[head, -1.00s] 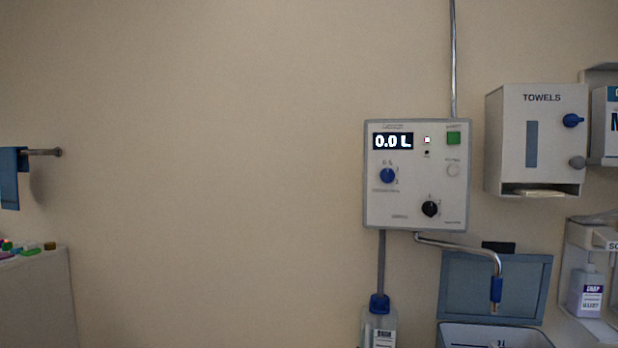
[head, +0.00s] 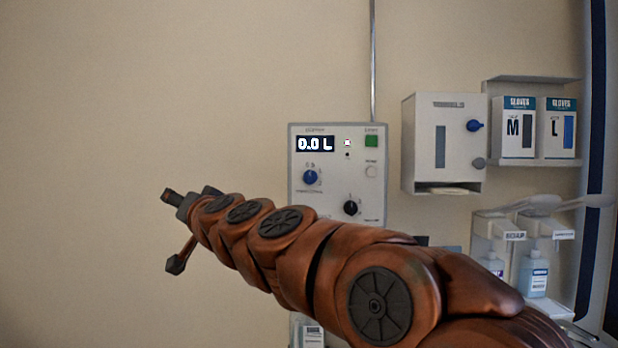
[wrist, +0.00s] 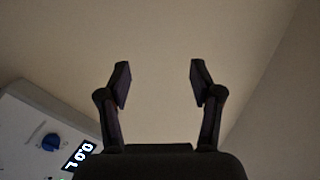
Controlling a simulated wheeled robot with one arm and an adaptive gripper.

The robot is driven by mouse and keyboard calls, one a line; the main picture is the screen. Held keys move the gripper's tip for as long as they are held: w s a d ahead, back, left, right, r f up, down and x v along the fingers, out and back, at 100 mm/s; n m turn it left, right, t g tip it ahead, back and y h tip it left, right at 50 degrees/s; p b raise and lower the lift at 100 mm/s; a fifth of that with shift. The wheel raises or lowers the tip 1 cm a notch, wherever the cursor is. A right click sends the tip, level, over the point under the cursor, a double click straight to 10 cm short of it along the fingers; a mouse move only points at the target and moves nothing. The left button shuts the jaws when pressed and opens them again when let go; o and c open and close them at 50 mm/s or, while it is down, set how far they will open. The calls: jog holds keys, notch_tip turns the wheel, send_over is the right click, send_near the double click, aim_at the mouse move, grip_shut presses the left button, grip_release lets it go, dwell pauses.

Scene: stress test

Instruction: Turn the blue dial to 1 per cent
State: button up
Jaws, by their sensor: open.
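The blue dial (head: 310,177) is on the front of a pale wall-mounted control box (head: 331,202), below a display (head: 315,144) reading "0.0 L". The marks around the dial are too small to read surely. The dial also shows in the wrist view (wrist: 51,142) at the lower left, with the tilted display (wrist: 78,158) beside it. My gripper (wrist: 158,84) is open and empty in the wrist view, apart from the dial and facing bare wall. In the head view my gripper is left of the box, and my arm covers the box's lower part.
The box also carries a black dial (head: 351,207) and a green button (head: 371,141). Right of it are a towel dispenser (head: 420,150), a glove shelf (head: 531,163) and soap bottles (head: 534,283). The wall left of the box is clear.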

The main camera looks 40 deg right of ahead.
jog(key=w+d+r+m+h, duration=0.1)
jog(key=d+r+m+h, duration=0.2)
jog(key=d, duration=0.3)
jog(key=w+d+r+m+h, duration=0.1)
jog(key=d+r+m+h, duration=0.2)
jog(key=d+h, duration=0.15)
jog(key=m+g+h, duration=0.5)
jog(key=m+h, duration=0.2)
jog(key=m, duration=0.2)
send_near(310, 177)
jog(key=x, duration=0.2)
jog(key=shift+p+x, duration=1.2)
jog(key=shift+x, duration=2.7)
jog(key=shift+c, duration=0.2)
jog(key=c, duration=1.1)
